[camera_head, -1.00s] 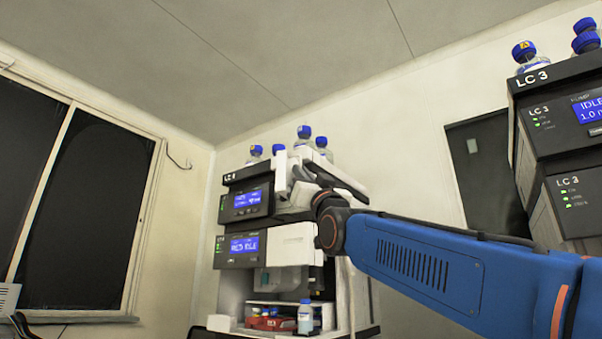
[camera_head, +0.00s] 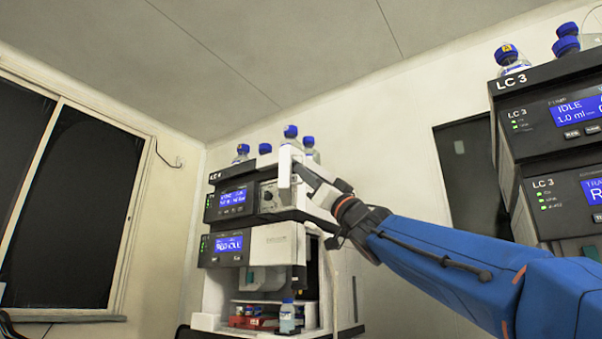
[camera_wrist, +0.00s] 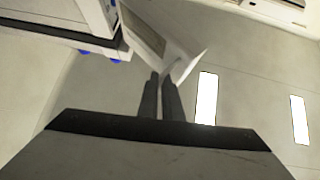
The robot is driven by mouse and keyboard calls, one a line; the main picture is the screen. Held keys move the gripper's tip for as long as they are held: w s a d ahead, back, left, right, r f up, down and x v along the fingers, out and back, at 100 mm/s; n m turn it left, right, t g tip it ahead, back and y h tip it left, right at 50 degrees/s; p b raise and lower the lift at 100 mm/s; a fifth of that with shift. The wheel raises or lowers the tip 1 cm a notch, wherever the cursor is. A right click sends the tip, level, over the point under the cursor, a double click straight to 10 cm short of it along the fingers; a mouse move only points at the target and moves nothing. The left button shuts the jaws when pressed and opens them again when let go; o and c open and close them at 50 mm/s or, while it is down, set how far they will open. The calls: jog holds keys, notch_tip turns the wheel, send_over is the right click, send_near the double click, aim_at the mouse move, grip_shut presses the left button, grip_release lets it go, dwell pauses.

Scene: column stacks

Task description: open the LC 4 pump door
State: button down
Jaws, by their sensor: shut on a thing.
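The LC 4 stack (camera_head: 238,250) stands left of centre in the head view, with two blue displays. Its upper unit, the pump (camera_head: 236,202), has its front partly uncovered, and a round fitting (camera_head: 267,196) shows there. The white pump door (camera_head: 284,167) stands out from the front, swung open at an angle. It also shows as a tilted pale panel in the wrist view (camera_wrist: 182,55). My gripper (camera_wrist: 162,78) is shut on the door's edge, with both dark fingers close together. In the head view my gripper (camera_head: 303,173) is partly hidden by the door.
Blue-capped bottles (camera_head: 290,140) stand on top of the LC 4 stack, close to the door. The LC 3 stack (camera_head: 540,140) stands at the right, near my arm. A small bottle (camera_head: 287,316) and a red item sit in the open bay below. A dark window is at the left.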

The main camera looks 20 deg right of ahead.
jog(key=shift+w+d+f+n+g+y, duration=0.15)
jog(key=shift+d+n+g+y, duration=0.2)
jog(key=shift+d+g+y, duration=0.3)
jog(key=shift+w+d+f+n+g+y, duration=0.1)
jog(key=shift+w+d+n+g+y, duration=0.2)
jog(key=shift+y, duration=0.5)
jog(key=shift+w+d+f+n+g+y, duration=0.1)
jog(key=shift+d+n+g+y, duration=0.25)
jog(key=shift+d+g+y, duration=0.3)
jog(key=c, duration=1.9)
grip_release()
jog(key=shift+w, duration=0.1)
jog(key=shift+c, duration=0.2)
jog(key=shift+s+a+r, duration=0.1)
jog(key=shift+s+r, duration=0.05)
jog(key=shift+s, duration=0.1)
